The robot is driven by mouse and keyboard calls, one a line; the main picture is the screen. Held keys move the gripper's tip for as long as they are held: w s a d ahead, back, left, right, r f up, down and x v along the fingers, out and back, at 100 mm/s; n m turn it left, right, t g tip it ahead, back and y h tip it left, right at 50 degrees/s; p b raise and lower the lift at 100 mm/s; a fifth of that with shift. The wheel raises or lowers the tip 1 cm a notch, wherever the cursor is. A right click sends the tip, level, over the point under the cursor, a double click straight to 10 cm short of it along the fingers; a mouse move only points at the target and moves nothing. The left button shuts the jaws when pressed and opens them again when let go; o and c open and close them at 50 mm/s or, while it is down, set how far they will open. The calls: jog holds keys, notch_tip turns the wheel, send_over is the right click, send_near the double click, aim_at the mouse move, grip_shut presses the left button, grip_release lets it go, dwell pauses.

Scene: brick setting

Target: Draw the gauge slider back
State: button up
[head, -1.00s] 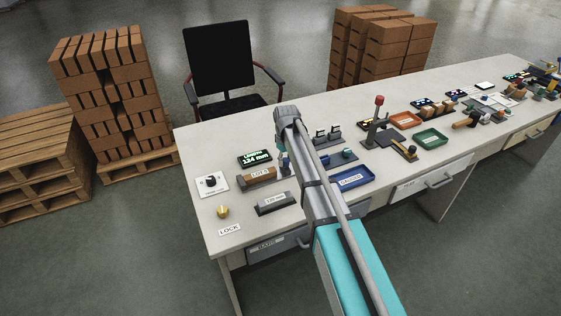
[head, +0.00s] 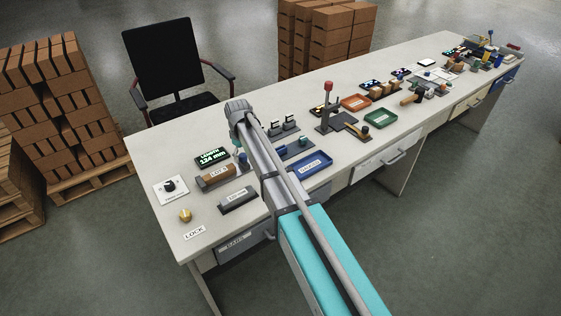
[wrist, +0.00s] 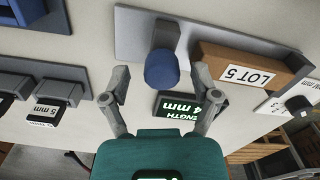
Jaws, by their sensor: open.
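The gauge slider's blue knob (wrist: 162,70) stands on a grey block at the grey gauge plate (wrist: 138,38) in the wrist view. My gripper (wrist: 161,78) is open, with one finger on each side of the knob. A small gap shows between the knob and each finger, so I see no grip. In the head view the knob (head: 242,158) shows just beside my arm, which hides most of the gripper. A brick labelled LOT 5 (wrist: 245,70) lies on the gauge to the right of the knob. The green length display (head: 211,157) reads about 124 mm.
A dial panel (head: 171,188), a yellow knob (head: 185,216) and a dark labelled block (head: 238,200) are near the bench's left end. A blue tray (head: 308,164) and small gauge blocks (head: 284,125) stand to the right of my arm. Bare bench top lies behind.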

jog(key=shift+s+a, duration=0.3)
jog(key=shift+a, duration=0.2)
jog(key=shift+s+a, duration=0.5)
jog(key=shift+a, duration=0.3)
notch_tip(320, 180, up, 2)
jog(key=shift+w+d+r+p, duration=0.1)
jog(key=shift+d+p, duration=0.05)
jog(key=shift+p, duration=0.85)
notch_tip(320, 180, up, 12)
jog(key=p, duration=1.2)
jog(key=s+d+f+m+b, duration=0.3)
jog(key=s+d+m, duration=0.5)
jog(key=s+d, duration=1.2)
jog(key=d, duration=0.3)
jog(key=shift+d, duration=0.1)
